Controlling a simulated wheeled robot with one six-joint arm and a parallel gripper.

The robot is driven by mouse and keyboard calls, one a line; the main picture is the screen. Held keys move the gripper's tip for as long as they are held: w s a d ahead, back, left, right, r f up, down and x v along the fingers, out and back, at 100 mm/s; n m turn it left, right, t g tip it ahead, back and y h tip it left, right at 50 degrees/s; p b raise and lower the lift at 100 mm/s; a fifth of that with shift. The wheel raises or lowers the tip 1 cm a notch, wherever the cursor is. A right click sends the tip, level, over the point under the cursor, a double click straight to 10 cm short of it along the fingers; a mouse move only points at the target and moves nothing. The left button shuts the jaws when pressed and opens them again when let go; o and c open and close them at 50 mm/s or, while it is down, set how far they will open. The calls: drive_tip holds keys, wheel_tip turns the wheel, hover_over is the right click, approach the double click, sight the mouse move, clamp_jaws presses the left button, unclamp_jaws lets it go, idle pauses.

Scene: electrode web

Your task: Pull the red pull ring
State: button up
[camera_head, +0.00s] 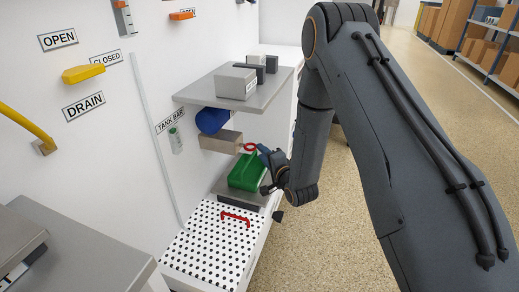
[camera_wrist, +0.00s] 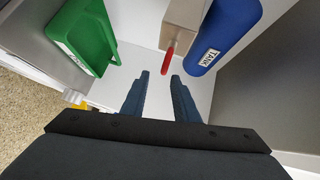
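The red pull ring (camera_head: 250,147) sits at the end of a beige block (camera_head: 220,140) below a grey shelf. In the wrist view the ring (camera_wrist: 168,58) shows nearly edge-on as a thin red bar under the block (camera_wrist: 183,25). My gripper (camera_wrist: 160,76) is open and empty, with its two dark blue fingers apart. The ring appears between and just beyond the fingertips; I cannot tell whether they touch it. In the head view my gripper is just right of the ring, partly hidden by its own wrist.
A blue tank (camera_wrist: 226,35) is right of the block in the wrist view; a green container (camera_wrist: 85,35) is left. A red handle (camera_head: 236,217) lies on a perforated white plate (camera_head: 205,245). The grey shelf (camera_head: 215,92) is overhead. Open floor (camera_head: 335,190) lies right.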

drive_tip(key=shift+s+d, duration=0.1)
drive_tip(key=shift+s, duration=0.15)
drive_tip(key=shift+r, duration=0.1)
